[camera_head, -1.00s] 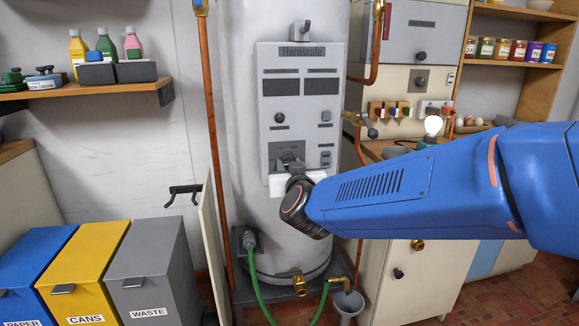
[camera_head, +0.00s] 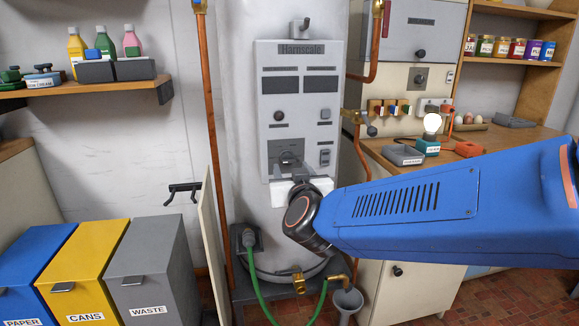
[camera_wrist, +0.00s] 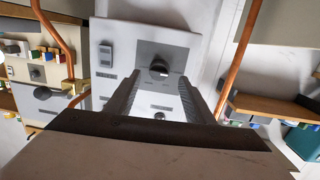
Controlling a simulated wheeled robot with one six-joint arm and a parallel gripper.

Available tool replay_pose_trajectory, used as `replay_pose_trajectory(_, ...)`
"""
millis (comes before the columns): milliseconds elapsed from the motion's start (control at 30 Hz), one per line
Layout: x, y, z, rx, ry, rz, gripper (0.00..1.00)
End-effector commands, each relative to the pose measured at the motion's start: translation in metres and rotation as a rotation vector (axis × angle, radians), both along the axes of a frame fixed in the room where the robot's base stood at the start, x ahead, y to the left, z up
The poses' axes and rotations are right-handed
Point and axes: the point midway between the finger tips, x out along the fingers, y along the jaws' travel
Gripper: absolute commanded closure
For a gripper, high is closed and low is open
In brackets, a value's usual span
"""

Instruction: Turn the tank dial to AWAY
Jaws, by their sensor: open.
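The tank dial (camera_head: 286,158) is a dark round knob on a grey square plate, low on the pale Harnscale panel (camera_head: 301,100) of the tank. In the wrist view the dial (camera_wrist: 159,68) shows a small pale mark on its face; its lettering is too small to read, so its setting is unclear. My gripper (camera_head: 296,177) is just below and in front of the dial. In the wrist view my gripper (camera_wrist: 159,79) is open and empty, its two fingers apart on either side of the dial's line, with the dial beyond the tips.
A small rocker switch (camera_head: 325,157) sits right of the dial. Copper pipes (camera_head: 212,130) run along both sides of the tank (camera_head: 240,60). A green hose (camera_head: 262,295) hangs below. Bins stand at lower left; a counter with a lit bulb (camera_head: 432,123) is at right.

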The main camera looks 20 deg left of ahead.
Motion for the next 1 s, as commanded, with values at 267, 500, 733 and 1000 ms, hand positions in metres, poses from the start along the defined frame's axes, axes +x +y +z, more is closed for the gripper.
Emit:
replay_pose_trajectory(267, -0.048, -0.025, 0.005, 0.002, 0.000, 0.002, 0.52)
replay_pose_trajectory(500, -0.083, -0.045, 0.007, 0.001, 0.001, 0.002, 0.52)
replay_pose_trajectory(733, -0.101, -0.055, 0.009, 0.000, 0.001, 0.001, 0.52)
replay_pose_trajectory(1000, -0.104, -0.058, 0.008, -0.001, 0.002, -0.001, 0.52)
